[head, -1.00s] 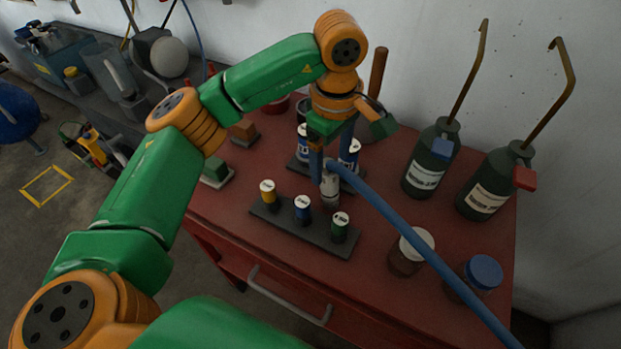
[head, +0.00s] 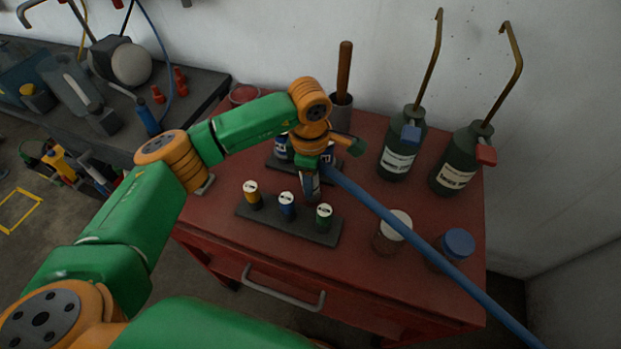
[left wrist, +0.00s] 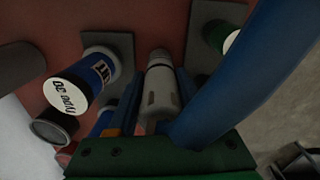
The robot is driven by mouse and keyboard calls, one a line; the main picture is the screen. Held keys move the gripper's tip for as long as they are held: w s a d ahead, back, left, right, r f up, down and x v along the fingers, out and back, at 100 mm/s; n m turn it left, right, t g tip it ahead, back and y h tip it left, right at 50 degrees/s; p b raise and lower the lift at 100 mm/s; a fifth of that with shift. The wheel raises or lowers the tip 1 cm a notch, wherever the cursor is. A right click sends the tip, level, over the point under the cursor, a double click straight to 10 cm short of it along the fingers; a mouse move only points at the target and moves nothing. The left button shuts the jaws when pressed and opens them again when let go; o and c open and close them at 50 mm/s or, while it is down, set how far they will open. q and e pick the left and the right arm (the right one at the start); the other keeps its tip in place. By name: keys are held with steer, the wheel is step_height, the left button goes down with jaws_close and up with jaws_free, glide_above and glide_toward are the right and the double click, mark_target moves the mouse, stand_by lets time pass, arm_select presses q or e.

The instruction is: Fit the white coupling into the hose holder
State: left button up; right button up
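The white coupling (left wrist: 161,88) is a pale cylinder with dark slots, gripped between the blue fingers of my left gripper (left wrist: 158,115). In the head view my left gripper (head: 309,166) points down over the red cart, with the coupling (head: 309,187) below it, between the front and rear racks. A thick blue hose (head: 395,222) runs from the gripper toward the lower right and passes close beside the right finger in the left wrist view (left wrist: 240,75). I cannot tell whether the coupling's lower end touches the cart. I cannot make out the hose holder. My right gripper is out of view.
The red cart (head: 225,228) carries a front rack (head: 250,214) with yellow, blue and green canisters, and a rear rack with blue-labelled canisters (head: 281,148). Two green bottles with bent spouts (head: 400,150) (head: 459,165) and two jars (head: 391,232) (head: 452,250) stand right.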

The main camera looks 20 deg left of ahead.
arm_select(q)
jaws_close()
steer(key=shift+r, duration=0.1)
steer(key=shift+r, duration=0.2)
steer(key=s+d+r+b, duration=0.2)
steer(key=s+d+r, duration=0.1)
steer(key=s+r, duration=0.3)
steer(key=s+d+r+b, duration=0.3)
steer(key=s+r, duration=0.3)
steer(key=s, duration=0.1)
steer(key=w+a+f+m, duration=0.1)
steer(key=a+f+m, duration=0.8)
steer(key=m, duration=1)
steer(key=shift+w+a+g+h, duration=0.2)
steer(key=shift+a+g+h, duration=0.05)
steer(key=shift+g+h, duration=0.15)
